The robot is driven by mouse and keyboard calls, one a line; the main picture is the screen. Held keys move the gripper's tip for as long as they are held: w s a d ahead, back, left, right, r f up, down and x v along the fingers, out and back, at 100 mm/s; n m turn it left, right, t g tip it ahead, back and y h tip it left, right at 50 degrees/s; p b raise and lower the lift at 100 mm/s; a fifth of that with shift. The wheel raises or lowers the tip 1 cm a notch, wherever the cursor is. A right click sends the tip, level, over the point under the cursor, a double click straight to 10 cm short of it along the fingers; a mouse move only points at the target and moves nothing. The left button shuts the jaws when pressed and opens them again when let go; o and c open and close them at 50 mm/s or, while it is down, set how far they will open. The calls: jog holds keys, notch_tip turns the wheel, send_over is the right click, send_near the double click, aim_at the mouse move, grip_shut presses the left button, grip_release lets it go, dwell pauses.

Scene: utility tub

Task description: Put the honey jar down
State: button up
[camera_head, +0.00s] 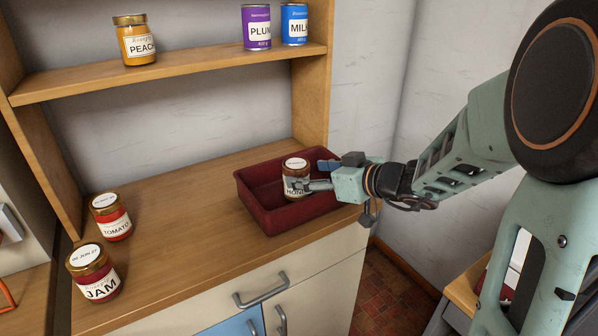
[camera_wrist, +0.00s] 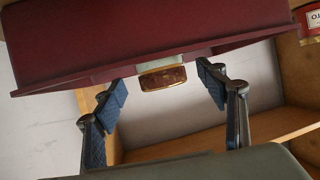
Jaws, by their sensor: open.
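The honey jar (camera_head: 294,182) has a white-topped lid and a pale label. It stands upright inside the dark red tub (camera_head: 262,213) on the wooden counter. My gripper (camera_head: 317,175) is at the jar with its fingers around it, and hides part of its label. In the wrist view the gripper (camera_wrist: 165,90) is open, with a gap between each blue-padded finger and the jar's brown lid (camera_wrist: 163,78). The tub's red wall (camera_wrist: 130,40) hides most of the jar there. Whether the jar touches the tub floor cannot be seen.
A tomato jar (camera_head: 110,217) and a jam jar (camera_head: 92,272) stand at the counter's left. A peach jar (camera_head: 134,41), a plum can (camera_head: 256,27) and a blue can (camera_head: 294,25) stand on the shelf (camera_head: 180,72) above. The counter between is clear.

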jog(key=v, duration=0.7)
